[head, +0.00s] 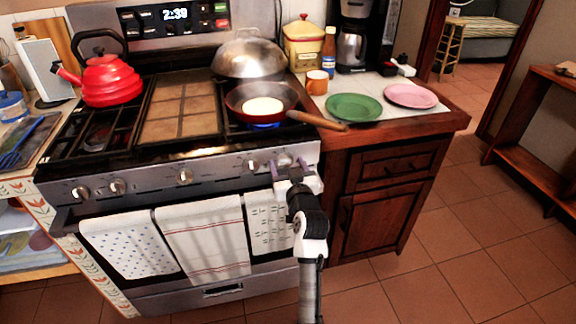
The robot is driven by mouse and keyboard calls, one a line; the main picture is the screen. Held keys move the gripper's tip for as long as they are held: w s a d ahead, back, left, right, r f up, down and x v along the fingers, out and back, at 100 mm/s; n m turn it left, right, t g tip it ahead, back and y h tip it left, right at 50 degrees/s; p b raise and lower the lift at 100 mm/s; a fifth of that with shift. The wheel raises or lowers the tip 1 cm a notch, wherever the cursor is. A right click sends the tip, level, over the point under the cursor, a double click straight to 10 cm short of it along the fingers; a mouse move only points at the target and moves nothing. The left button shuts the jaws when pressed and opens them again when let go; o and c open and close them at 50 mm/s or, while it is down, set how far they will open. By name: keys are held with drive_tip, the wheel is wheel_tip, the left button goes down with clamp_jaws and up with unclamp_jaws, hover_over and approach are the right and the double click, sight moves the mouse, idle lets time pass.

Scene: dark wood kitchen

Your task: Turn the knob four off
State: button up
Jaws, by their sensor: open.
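The stove front (140,184) carries a row of several silver knobs. The fourth knob from the left (252,164) sits just left of my gripper. The rightmost knob (284,159) lies between or just behind the fingertips of my gripper (286,164); I cannot tell if they touch it. My gripper is open, its purple fingers apart, pointing at the panel. A blue flame (264,126) burns under the frying pan (233,105) at the front right burner. The pan holds a pale round food. No number labels on the knobs are readable.
Towels (202,240) hang from the oven handle below the knobs. The pan's wooden handle (318,121) sticks out over the counter to the right, above my gripper. A red kettle (108,82) and a domed wok lid (249,57) stand on the stove. Open tiled floor lies right.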

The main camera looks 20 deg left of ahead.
drive_tip(key=c, duration=0.9)
drive_tip(key=shift+c, duration=0.2)
drive_tip(key=shift+m, duration=0.4)
drive_tip(key=m+p, duration=0.2)
drive_tip(key=m, duration=0.2)
drive_tip(key=shift+r, duration=0.1)
drive_tip(key=m+p, duration=0.2)
drive_tip(key=m, duration=0.2)
drive_tip(key=shift+d+p, duration=0.1)
drive_tip(key=shift+p, duration=0.3)
drive_tip(key=m+p, duration=0.3)
drive_tip(key=m, duration=0.2)
drive_tip(key=shift+m, duration=0.4)
drive_tip(key=shift+f+m+p, duration=0.2)
drive_tip(key=shift+m+p, duration=0.85)
drive_tip(key=shift+m, duration=0.55)
